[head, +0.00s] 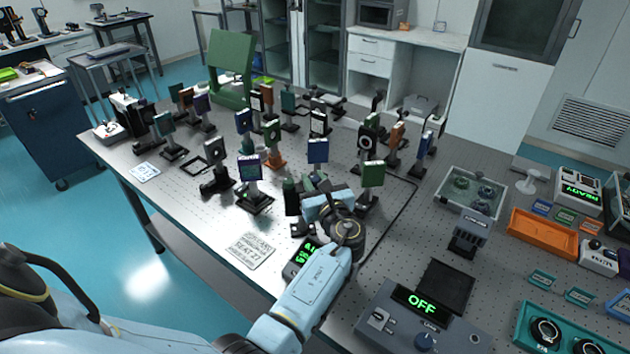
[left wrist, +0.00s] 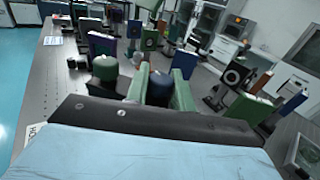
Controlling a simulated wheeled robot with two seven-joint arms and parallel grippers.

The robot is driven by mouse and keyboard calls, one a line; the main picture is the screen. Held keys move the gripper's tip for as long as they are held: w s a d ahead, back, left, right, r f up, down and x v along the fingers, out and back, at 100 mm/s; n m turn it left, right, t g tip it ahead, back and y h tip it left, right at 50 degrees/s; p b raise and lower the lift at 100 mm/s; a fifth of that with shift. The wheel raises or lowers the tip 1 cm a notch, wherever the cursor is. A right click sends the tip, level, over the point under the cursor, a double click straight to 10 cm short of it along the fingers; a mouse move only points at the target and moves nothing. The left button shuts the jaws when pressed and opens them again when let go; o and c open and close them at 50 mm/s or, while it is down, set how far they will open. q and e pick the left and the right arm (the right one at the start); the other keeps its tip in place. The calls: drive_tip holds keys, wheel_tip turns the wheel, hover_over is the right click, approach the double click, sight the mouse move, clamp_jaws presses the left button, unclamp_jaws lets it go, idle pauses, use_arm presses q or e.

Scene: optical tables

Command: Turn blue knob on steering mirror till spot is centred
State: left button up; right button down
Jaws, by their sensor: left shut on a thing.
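My left gripper (head: 316,186) reaches over the near side of the optical table. In the left wrist view its two green fingers (left wrist: 160,90) are closed on the sides of a dark blue knob (left wrist: 159,86). In the head view the gripper hides this knob. A dark green knob (left wrist: 105,68) stands just left of the fingers, apart from them; it also shows in the head view (head: 291,194). A blue-faced mount (head: 318,151) stands just beyond; I cannot tell whether it belongs to the steering mirror. No light spot can be made out. My right gripper is not in view.
Several post-mounted optics crowd the table (head: 190,226) beyond and left of the gripper. A green-faced mount (head: 373,174) stands close on its right. A small green-lit readout (head: 304,254) sits beside my forearm. A control box (head: 424,316) reads OFF at the front right.

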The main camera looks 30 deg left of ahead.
use_arm(q)
drive_tip(key=shift+s+r+m+t+h+p, duration=0.1)
drive_tip(key=shift+r+m+t+h+p, duration=0.05)
drive_tip(key=shift+m+t+h+p, duration=2.15)
drive_tip(key=shift+t+h+p, duration=0.1)
drive_tip(key=shift+h, duration=0.3)
drive_tip(key=shift+m+t+h, duration=0.4)
drive_tip(key=shift+m+h, duration=0.3)
drive_tip(key=shift+h, duration=0.2)
drive_tip(key=shift+f+m+t+h, duration=0.2)
drive_tip(key=shift+m+t+h, duration=0.2)
drive_tip(key=shift+m+h, duration=0.65)
drive_tip(key=shift+h, duration=0.45)
drive_tip(key=o, duration=0.9)
drive_tip(key=shift+o, duration=0.2)
drive_tip(key=v, duration=1.3)
drive_tip(key=shift+b, duration=0.4)
